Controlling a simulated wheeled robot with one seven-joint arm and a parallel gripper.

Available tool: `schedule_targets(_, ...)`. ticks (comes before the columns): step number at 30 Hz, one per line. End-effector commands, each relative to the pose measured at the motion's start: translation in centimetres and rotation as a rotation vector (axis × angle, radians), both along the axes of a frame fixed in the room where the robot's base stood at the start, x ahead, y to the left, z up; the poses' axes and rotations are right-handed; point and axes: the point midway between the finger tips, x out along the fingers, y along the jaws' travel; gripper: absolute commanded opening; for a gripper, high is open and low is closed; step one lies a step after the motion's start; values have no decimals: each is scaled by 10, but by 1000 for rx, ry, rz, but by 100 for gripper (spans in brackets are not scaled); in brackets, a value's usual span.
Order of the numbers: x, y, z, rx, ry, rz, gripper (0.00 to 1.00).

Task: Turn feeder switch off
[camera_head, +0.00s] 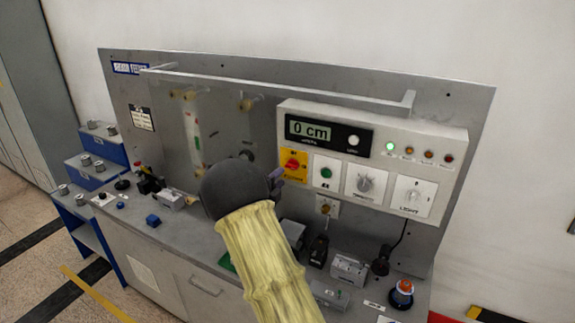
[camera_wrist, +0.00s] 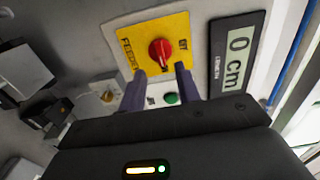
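The feeder switch is a red rotary knob (camera_head: 292,165) on a yellow plate (camera_head: 296,178), on the left part of the white control panel. In the wrist view the red knob (camera_wrist: 160,51) is large and unobstructed on its yellow plate (camera_wrist: 128,44), which is lettered FEEDER. I cannot read clearly which position the knob points to. My gripper (camera_head: 277,178) is just left of the plate in the head view. In the wrist view my gripper (camera_wrist: 162,74) is open and empty, its two fingers apart, with the tips just below the knob, one to each side.
A display (camera_head: 323,132) reads 0 cm beside the plate. A green button (camera_head: 326,173), a dial (camera_head: 366,183) and a light switch (camera_head: 411,196) sit to the right. Small devices crowd the bench.

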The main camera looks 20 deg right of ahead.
Motion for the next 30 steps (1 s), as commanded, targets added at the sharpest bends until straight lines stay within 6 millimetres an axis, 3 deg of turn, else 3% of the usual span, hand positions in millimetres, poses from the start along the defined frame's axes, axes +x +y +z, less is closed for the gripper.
schedule_targets(9,32,-41,3,0,0,-3,33)
schedule_targets(21,38,-49,0,0,0,0,33)
schedule_targets(26,38,-49,0,0,0,0,3)
schedule_targets(30,38,-49,0,1,1,-1,0)
